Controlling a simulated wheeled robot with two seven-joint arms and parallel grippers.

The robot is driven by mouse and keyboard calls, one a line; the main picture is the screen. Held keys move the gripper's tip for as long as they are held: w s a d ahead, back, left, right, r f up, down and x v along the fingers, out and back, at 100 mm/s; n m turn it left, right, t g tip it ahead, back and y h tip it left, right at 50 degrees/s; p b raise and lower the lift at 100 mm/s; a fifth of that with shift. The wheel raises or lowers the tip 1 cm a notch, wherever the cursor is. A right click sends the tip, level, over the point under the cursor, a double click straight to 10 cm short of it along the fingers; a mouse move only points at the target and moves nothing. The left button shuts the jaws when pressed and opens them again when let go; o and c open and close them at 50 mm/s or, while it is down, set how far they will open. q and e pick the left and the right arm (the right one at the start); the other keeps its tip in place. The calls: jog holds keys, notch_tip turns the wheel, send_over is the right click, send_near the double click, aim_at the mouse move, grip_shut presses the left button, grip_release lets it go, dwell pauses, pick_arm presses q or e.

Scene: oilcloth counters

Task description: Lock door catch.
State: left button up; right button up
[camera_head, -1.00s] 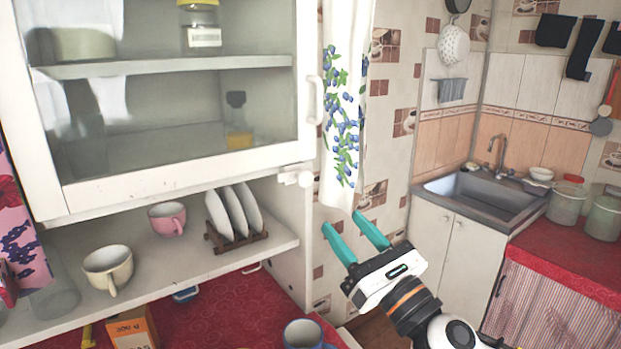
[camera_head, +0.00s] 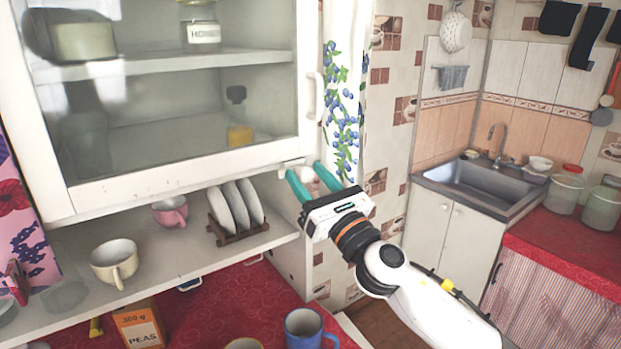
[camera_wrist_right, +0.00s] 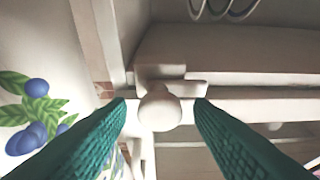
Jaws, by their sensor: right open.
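The white door catch with a round knob (camera_wrist_right: 160,106) sits at the lower right corner of the glass cabinet door, in the middle of the right wrist view. In the head view the catch (camera_head: 291,164) is partly hidden by my gripper. My right gripper (camera_head: 308,177) is open, its teal fingers pointing up at the catch. In the right wrist view the fingers (camera_wrist_right: 160,110) stand on either side of the knob, with gaps visible on both sides; I cannot tell how deep the knob is between them. The glass door (camera_head: 185,178) looks closed. My left gripper is not in view.
A white door handle (camera_head: 315,97) is above the catch. A blueberry-print curtain (camera_head: 343,110) hangs close on the right. The shelf (camera_head: 180,262) below holds a plate rack (camera_head: 232,236), a pink cup (camera_head: 170,212) and a cream cup (camera_head: 114,262).

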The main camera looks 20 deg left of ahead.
jog(key=c, duration=1)
jog(key=shift+o, duration=0.2)
jog(key=shift+m, duration=0.5)
jog(key=m+t+h+p, duration=0.1)
jog(key=m, duration=0.1)
jog(key=m+t+h+p, duration=0.1)
jog(key=m, duration=0.2)
jog(key=shift+r+m+p, duration=0.1)
jog(key=shift+m+p, duration=0.2)
jog(key=m+h+p, duration=0.1)
jog(key=m, duration=0.2)
jog(key=m+t+h+p, duration=0.1)
jog(key=m+h, duration=0.1)
jog(key=m, duration=0.1)
jog(key=shift+s+a+r+h+p, duration=0.1)
jog(key=shift+h+p, duration=0.2)
jog(key=shift+p, duration=0.1)
jog(key=m+h+p, duration=0.1)
jog(key=m+p, duration=0.1)
jog(key=m, duration=0.1)
jog(key=m+h+p, duration=0.1)
jog(key=m+p, duration=0.1)
jog(key=m, duration=0.2)
jog(key=shift+h+p, duration=0.3)
jog(key=shift+m+g+p, duration=0.6)
jog(key=shift+m+p, duration=0.45)
jog(key=shift+m, duration=0.35)
jog(key=shift+h, duration=0.3)
